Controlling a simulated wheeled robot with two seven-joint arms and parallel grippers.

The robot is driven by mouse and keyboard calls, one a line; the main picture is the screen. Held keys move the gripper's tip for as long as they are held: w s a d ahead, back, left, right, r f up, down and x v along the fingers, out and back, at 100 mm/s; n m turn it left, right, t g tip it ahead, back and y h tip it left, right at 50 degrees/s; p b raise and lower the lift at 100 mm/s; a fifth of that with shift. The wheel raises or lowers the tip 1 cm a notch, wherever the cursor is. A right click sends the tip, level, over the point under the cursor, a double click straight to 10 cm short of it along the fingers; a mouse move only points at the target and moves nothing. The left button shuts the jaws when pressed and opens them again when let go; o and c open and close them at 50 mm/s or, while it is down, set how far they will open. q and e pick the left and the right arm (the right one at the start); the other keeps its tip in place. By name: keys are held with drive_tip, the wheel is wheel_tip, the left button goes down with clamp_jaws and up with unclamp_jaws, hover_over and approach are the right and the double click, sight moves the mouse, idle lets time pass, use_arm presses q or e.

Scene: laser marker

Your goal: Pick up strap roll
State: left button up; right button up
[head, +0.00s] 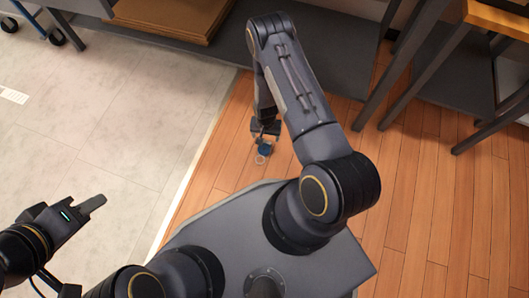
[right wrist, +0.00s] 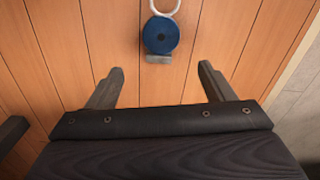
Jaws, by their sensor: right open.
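The strap roll is a small blue disc with a dark centre hole; it lies on the wood floor in the head view (head: 264,148) and near the top middle of the right wrist view (right wrist: 161,35). A white ring (right wrist: 153,10) shows at its far side and a small grey piece (right wrist: 158,59) at its near side. My right gripper (right wrist: 161,67) is open and empty. Its fingertips are just short of the roll, one to each side of its line. My left gripper (head: 98,205) is far off at the left, over the pale floor; its opening is unclear.
A grey bench with a lower shelf (head: 215,50) carrying flat brown boards (head: 175,15) stands at the back. Dark table legs (head: 410,75) stand at the right. The floor around the roll is clear.

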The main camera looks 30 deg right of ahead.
sight(264, 148)
drive_tip(key=f, duration=0.2)
drive_tip(key=f+b, duration=0.1)
drive_tip(key=shift+s+a+f, duration=0.1)
drive_tip(key=shift+s+f, duration=0.2)
drive_tip(key=f+b, duration=0.2)
drive_tip(key=f, duration=0.1)
drive_tip(key=a+f+b, duration=0.1)
drive_tip(key=f, duration=0.1)
drive_tip(key=shift+s+f+b, duration=0.1)
drive_tip(key=shift+f+b, duration=0.15)
drive_tip(key=shift+b, duration=0.05)
drive_tip(key=shift+r, duration=0.1)
drive_tip(key=c, duration=1.2)
